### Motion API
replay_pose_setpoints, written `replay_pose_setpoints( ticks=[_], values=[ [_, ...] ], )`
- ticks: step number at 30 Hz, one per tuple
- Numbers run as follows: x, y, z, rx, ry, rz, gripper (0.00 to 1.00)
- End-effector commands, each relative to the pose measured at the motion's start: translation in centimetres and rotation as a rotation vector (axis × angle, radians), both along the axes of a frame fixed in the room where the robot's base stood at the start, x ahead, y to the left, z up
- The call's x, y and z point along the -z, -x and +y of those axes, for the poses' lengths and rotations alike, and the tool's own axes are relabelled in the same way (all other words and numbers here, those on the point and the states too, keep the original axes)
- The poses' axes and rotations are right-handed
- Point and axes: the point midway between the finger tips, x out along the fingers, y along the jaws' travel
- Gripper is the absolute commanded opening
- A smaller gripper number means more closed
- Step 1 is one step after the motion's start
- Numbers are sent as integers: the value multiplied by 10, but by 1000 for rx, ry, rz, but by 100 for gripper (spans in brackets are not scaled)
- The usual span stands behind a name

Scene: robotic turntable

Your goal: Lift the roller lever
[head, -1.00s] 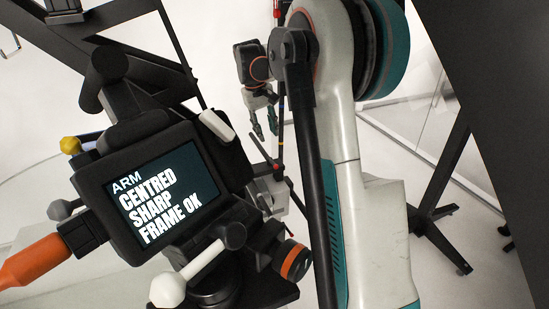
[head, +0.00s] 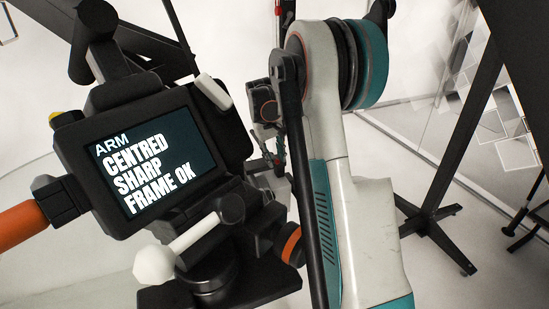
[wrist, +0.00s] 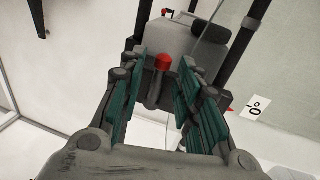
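A short grey lever with a red tip (wrist: 163,63), which looks like the roller lever, stands in the wrist view against a dark block. My gripper (wrist: 162,75) is open, with its green-padded fingers to the left and right of the lever in that picture. No finger visibly touches it, and how deep it lies between the fingers is hard to judge. In the head view my gripper (head: 275,160) is small, low behind the camera rig and partly hidden by my arm. The lever cannot be made out there.
A grey rounded housing (wrist: 190,38) lies beyond the lever, between dark posts. A white "0°" tag (wrist: 256,107) is at the right. In the head view, a camera monitor (head: 152,162) with an orange handle (head: 22,218) fills the left. Dark stand legs (head: 440,215) are at the right.

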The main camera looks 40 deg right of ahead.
Motion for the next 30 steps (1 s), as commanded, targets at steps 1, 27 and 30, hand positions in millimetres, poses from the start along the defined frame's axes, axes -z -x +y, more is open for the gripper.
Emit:
replay_pose_setpoints(
  ticks=[1, 27, 30],
  values=[
    [1, 0, 0, 0, 0, 0, 31],
    [1, 2, -4, -67, 0, 0, 0],
    [1, 3, -6, -123, 0, 1, 0]
  ],
)
